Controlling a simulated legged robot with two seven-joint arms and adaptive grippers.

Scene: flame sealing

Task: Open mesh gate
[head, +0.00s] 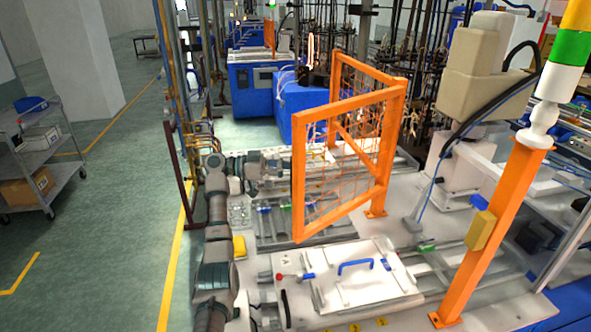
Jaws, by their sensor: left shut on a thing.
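The mesh gate (298,205) is an orange frame with orange wire mesh, standing in the middle of the head view. It hangs from an orange post (384,170) and is swung at an angle, its free edge toward the left and nearer to me. My left arm comes up from the bottom left and bends right toward this free edge. My left gripper (291,160) is at the free upright of the gate and shut on it; its fingertips are partly hidden by the frame. My right gripper is not in view.
A second orange post (490,230) with a yellow box (481,230) stands at the right. A white plate with a blue handle (355,265) lies below the gate. A beige robot arm (470,70) stands behind right. A cart (38,160) stands on the open floor at left.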

